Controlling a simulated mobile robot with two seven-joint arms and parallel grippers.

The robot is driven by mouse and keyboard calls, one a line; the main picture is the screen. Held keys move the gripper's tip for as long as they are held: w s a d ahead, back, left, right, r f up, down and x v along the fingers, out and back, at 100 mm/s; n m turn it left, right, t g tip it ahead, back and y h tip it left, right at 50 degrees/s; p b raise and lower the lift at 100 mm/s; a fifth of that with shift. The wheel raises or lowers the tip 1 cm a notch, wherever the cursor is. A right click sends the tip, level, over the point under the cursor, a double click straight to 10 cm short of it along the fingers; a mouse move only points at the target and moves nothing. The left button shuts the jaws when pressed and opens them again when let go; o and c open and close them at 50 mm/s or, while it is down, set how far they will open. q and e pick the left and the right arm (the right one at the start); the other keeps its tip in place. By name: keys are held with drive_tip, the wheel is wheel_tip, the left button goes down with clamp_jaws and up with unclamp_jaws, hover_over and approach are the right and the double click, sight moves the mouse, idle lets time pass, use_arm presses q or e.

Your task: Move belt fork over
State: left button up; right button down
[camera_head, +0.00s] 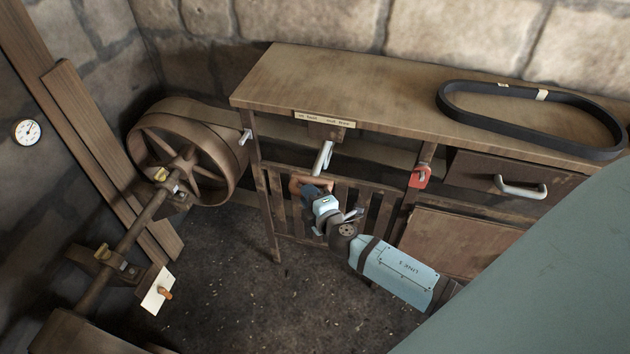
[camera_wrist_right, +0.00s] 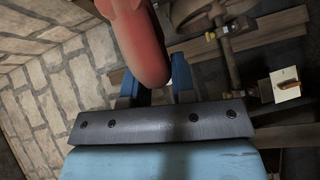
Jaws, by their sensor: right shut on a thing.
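The belt fork's lever shows in the head view as a pale grey bar (camera_head: 322,158) slanting down from a bracket under the bench's front edge. My right gripper (camera_head: 316,189) is at the low end of the bar, shut on the handle. In the wrist view its blue fingers (camera_wrist_right: 155,82) stand at either side of the red grip. The fingers partly hide the handle in the head view. My left gripper is not in view.
A label strip (camera_head: 324,119) is on the wooden bench (camera_head: 330,78) above the lever. A black belt (camera_head: 470,112) lies on the bench. A red fitting (camera_head: 420,177) hangs at its front. A large pulley wheel (camera_head: 150,128) and shaft stand left. The floor (camera_head: 230,270) between is clear.

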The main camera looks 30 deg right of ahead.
drive_tip(key=shift+s+a+f, duration=0.15)
drive_tip(key=shift+s+a, duration=0.1)
drive_tip(key=shift+a, duration=0.05)
drive_tip(key=c, duration=0.9)
unclamp_jaws()
drive_tip(key=shift+c, duration=0.2)
drive_tip(key=shift+s, duration=0.15)
drive_tip(key=s+a+r+b, duration=0.1)
drive_tip(key=s+r+b, duration=0.1)
drive_tip(key=s, duration=1.1)
drive_tip(key=shift+s+b, duration=0.25)
drive_tip(key=shift+b, duration=0.45)
